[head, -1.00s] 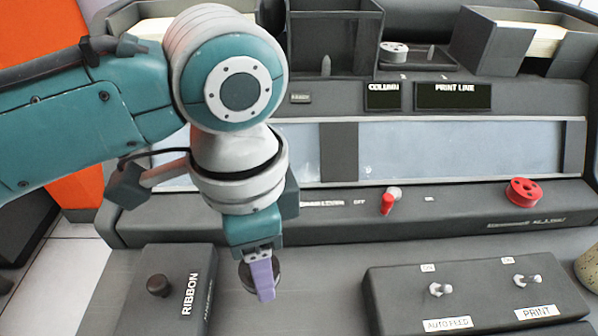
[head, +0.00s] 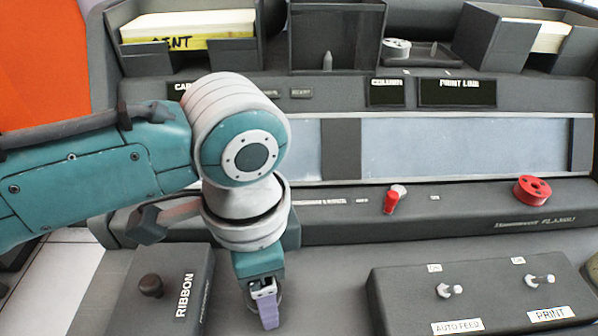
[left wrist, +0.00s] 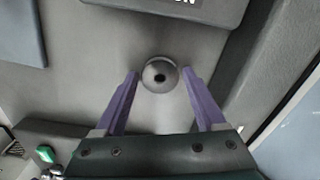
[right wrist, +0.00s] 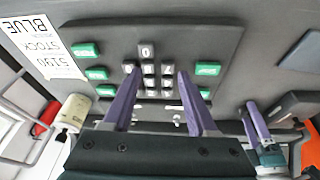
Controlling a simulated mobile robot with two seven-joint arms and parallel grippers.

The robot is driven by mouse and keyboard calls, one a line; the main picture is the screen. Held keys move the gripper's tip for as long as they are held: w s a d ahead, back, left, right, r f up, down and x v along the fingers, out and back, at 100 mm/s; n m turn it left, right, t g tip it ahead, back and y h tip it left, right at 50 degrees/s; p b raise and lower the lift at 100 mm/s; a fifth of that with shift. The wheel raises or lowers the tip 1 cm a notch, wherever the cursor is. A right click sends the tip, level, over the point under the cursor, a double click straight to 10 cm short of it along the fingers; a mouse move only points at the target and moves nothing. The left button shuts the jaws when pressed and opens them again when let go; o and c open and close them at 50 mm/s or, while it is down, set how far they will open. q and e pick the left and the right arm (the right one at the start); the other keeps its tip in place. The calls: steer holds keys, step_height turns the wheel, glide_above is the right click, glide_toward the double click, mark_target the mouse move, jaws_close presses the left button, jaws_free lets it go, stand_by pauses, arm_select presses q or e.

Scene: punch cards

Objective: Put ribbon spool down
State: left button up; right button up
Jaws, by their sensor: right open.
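My left gripper (head: 266,312) points down at the desk, right of the RIBBON box (head: 183,285). In the left wrist view its purple fingers (left wrist: 160,78) are spread, with a grey round spool-like piece (left wrist: 160,84) with a dark centre between the tips. A narrow gap shows on each side of it. In the head view the gripper mostly hides this piece. My right gripper (right wrist: 160,80) is open and empty in the right wrist view, over a keypad; it is outside the head view.
A red spool (head: 532,189) sits on the console ledge, right of a red lever (head: 392,199). A grey spool (head: 397,47) lies in a tray at the back. A switch box (head: 480,300) stands front right. Bare desk lies between both boxes.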

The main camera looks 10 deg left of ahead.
arm_select(q)
steer(key=shift+o, duration=0.6)
step_height(320, 180, up, 12)
steer(key=p, duration=0.5)
steer(key=s+d+f+n+t+h, duration=0.1)
steer(key=s+d+n+t+h, duration=0.15)
steer(key=s, duration=0.35)
steer(key=s+a+n+y, duration=0.1)
steer(key=s+a+n, duration=0.2)
steer(key=a, duration=0.2)
steer(key=s+a+n+t+y, duration=0.1)
steer(key=s+a+n, duration=0.2)
steer(key=a, duration=0.3)
steer(key=shift+s+a+n, duration=0.2)
steer(key=shift+s+n, duration=0.1)
steer(key=shift+n, duration=0.35)
arm_select(e)
step_height(320, 180, up, 4)
steer(key=shift+r, duration=0.25)
